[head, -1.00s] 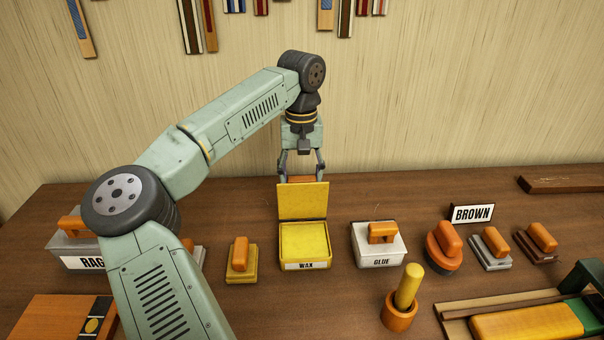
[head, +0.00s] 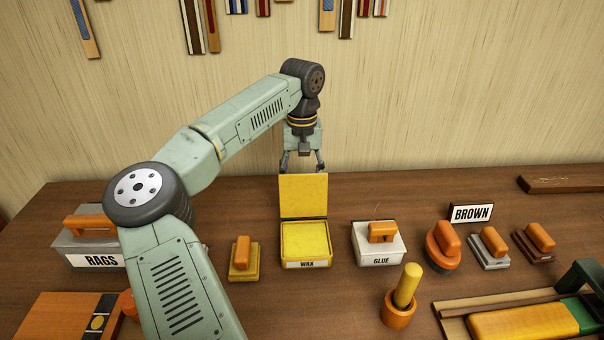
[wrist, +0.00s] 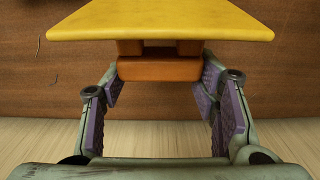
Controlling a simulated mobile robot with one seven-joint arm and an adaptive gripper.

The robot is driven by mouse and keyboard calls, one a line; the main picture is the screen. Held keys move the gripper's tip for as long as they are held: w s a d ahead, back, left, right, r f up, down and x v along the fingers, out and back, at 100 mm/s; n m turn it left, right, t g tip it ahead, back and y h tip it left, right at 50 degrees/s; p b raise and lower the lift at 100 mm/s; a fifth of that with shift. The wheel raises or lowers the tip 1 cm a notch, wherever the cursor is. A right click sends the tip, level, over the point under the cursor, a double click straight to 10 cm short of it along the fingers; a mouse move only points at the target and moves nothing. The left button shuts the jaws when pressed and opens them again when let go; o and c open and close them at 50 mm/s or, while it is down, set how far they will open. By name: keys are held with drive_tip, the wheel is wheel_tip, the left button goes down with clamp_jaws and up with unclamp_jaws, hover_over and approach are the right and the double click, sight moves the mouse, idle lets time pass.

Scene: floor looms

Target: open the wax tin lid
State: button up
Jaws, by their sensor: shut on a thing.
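The yellow wax tin (head: 305,262), with a white WAX label, sits mid-table with its yellow filling showing. Its yellow lid (head: 303,196) stands up nearly vertical at the tin's back edge. In the wrist view the lid (wrist: 160,22) spans the top, with its orange handle (wrist: 160,69) on its far face. My gripper (wrist: 158,88) has its purple-padded fingers at both ends of the handle, shut on it. In the head view my gripper (head: 303,164) is behind the lid, which hides the fingertips and handle.
A glue tin (head: 379,246) stands right of the wax tin and an orange-handled block (head: 242,262) left. A RAGS tin (head: 88,246) is farther left. A cup with a yellow stick (head: 399,314) is front right. The wall (head: 430,100) rises behind the table.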

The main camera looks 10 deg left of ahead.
drive_tip(key=shift+w+a+f, duration=0.15)
drive_tip(key=shift+w+f, duration=0.05)
drive_tip(key=o, duration=1.3)
drive_tip(key=shift+c, duration=0.2)
drive_tip(key=shift+o, duration=1.4)
drive_tip(key=shift+w+f, duration=0.2)
drive_tip(key=shift+o, duration=0.8)
drive_tip(key=shift+s+r, duration=0.15)
drive_tip(key=shift+r, duration=0.1)
wheel_tip(320, 180, up, 12)
